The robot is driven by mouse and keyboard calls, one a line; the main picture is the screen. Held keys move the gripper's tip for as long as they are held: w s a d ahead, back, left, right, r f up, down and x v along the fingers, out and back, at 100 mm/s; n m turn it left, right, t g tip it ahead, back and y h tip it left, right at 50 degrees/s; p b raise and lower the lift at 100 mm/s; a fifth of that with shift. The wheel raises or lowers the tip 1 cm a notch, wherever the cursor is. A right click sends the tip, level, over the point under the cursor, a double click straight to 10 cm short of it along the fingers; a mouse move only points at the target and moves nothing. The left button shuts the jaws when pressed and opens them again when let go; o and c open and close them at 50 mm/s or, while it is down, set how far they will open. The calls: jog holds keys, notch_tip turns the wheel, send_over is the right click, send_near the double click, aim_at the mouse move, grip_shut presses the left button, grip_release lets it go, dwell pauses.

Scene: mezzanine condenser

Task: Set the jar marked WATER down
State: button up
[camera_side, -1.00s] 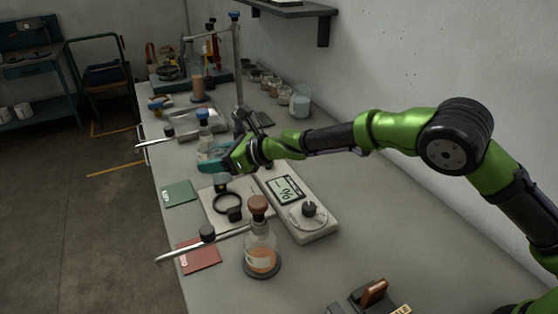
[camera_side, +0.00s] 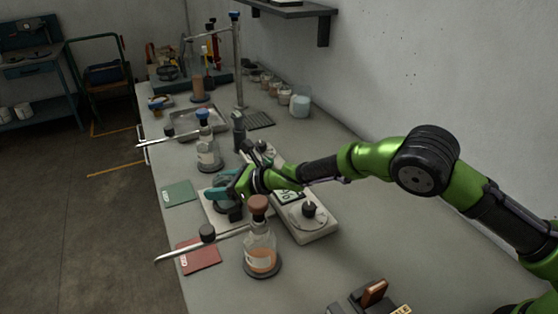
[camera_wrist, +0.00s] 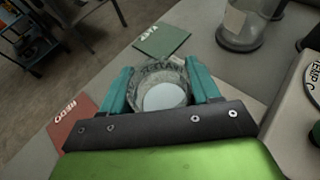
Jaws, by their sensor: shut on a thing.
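My gripper (camera_side: 224,193) is low over a pale plate (camera_side: 212,217) on the bench, between the two flask stands. In the wrist view, its teal fingers (camera_wrist: 163,88) are shut on a round clear jar (camera_wrist: 162,98) with a pale disc inside. Curved lettering on the jar looks like "CETAN", only partly legible; I cannot read WATER on it. In the side view the jar is mostly hidden by the fingers, so I cannot tell whether its base touches the plate.
A green card (camera_side: 179,194) and a red card (camera_side: 199,255) lie left of the plate. A brown-stoppered flask (camera_side: 259,250) is in front, a blue-stoppered flask (camera_side: 208,150) behind. A hotplate (camera_side: 312,225) is on the right.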

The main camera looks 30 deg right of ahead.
jog(key=o, duration=1.2)
jog(key=shift+f, duration=0.1)
